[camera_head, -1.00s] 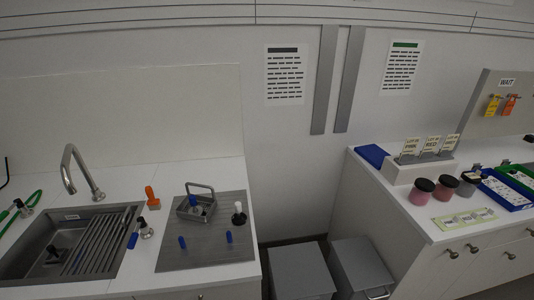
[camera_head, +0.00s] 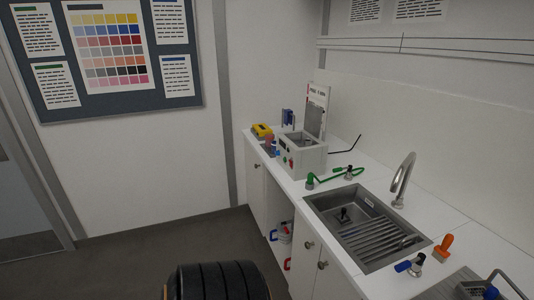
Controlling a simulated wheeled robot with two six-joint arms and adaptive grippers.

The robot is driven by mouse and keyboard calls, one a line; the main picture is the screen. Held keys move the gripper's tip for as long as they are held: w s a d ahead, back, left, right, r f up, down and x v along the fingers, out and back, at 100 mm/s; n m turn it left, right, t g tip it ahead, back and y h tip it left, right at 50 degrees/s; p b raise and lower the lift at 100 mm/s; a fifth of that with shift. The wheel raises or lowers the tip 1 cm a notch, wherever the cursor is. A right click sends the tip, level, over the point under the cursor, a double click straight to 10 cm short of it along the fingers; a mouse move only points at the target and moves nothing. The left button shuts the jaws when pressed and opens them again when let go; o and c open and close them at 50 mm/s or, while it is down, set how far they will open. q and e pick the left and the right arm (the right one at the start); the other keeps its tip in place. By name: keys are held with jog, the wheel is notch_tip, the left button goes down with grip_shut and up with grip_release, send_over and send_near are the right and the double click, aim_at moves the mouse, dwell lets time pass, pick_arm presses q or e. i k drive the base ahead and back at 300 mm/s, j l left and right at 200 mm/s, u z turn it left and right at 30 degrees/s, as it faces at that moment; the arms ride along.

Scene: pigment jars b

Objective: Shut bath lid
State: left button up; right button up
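The bath (camera_head: 303,160) is a light grey box on the far part of the counter, with small green and red controls on its front. Its lid (camera_head: 316,108) stands upright at the back right of the box, so the bath is open. The lid shows a grey panel and a white label with red print. Neither of my grippers is in view.
The sink (camera_head: 325,203) with its curved tap (camera_head: 404,178) is nearer on the counter. A green hose (camera_head: 335,176) lies between bath and sink. A yellow device (camera_head: 262,131) stands beyond the bath. The floor (camera_head: 150,262) left of the counter is clear.

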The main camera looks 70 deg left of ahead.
aim_at(313, 115)
jog(key=u, duration=2)
jog(key=i+j, duration=0.2)
jog(key=j, duration=0.2)
jog(key=i+j, duration=0.15)
jog(key=j, duration=0.2)
jog(key=i+j, duration=0.2)
jog(key=j, duration=0.2)
jog(key=i+j, duration=0.2)
jog(key=j, duration=0.15)
jog(key=i+j, duration=0.2)
jog(key=j, duration=0.2)
jog(key=i+j, duration=0.15)
jog(key=j, duration=0.25)
